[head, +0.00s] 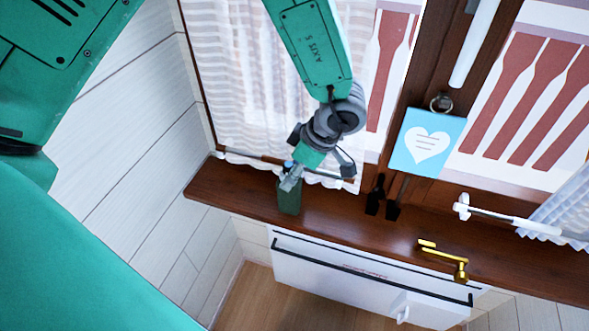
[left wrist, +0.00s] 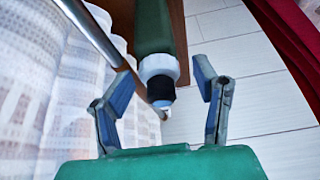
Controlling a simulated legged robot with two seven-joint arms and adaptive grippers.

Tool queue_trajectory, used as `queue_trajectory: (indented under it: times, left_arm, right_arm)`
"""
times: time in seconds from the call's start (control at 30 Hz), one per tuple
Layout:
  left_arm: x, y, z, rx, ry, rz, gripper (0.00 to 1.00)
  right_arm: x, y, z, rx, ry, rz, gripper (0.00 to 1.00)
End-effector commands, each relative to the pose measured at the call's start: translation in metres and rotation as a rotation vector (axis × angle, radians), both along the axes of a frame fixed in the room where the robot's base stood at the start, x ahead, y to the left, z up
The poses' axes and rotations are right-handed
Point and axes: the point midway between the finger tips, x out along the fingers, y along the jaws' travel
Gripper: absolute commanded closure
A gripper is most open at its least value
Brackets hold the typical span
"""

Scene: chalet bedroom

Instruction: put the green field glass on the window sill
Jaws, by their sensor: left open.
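The green field glass (head: 289,199) stands on the brown window sill (head: 237,197), close to its front edge at the left part. In the left wrist view the green barrel (left wrist: 154,28) shows with a white ring and a black eyepiece pointing toward my gripper. My left gripper (head: 290,181) is at the top end of the field glass. In the left wrist view its two fingers (left wrist: 160,78) are spread, with the eyepiece between them and a gap on each side. My right gripper is not in view.
Two dark objects (head: 376,196) stand on the sill to the right. A brass handle (head: 446,259) and a white window handle (head: 508,217) lie further right. A blue heart sign (head: 428,142) hangs on the window frame. A white curtain (head: 237,80) hangs behind my arm. A white panel (head: 350,280) is below.

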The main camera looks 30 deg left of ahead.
Motion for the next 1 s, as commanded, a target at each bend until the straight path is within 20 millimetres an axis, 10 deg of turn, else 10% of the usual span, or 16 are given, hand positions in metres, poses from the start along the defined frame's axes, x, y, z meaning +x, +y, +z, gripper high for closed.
queue_trajectory:
  times: [1.0]
  left_arm:
    - [0.008,-0.047,0.110,0.001,0.004,-0.001,0.44]
  right_arm:
    - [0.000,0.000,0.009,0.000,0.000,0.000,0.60]
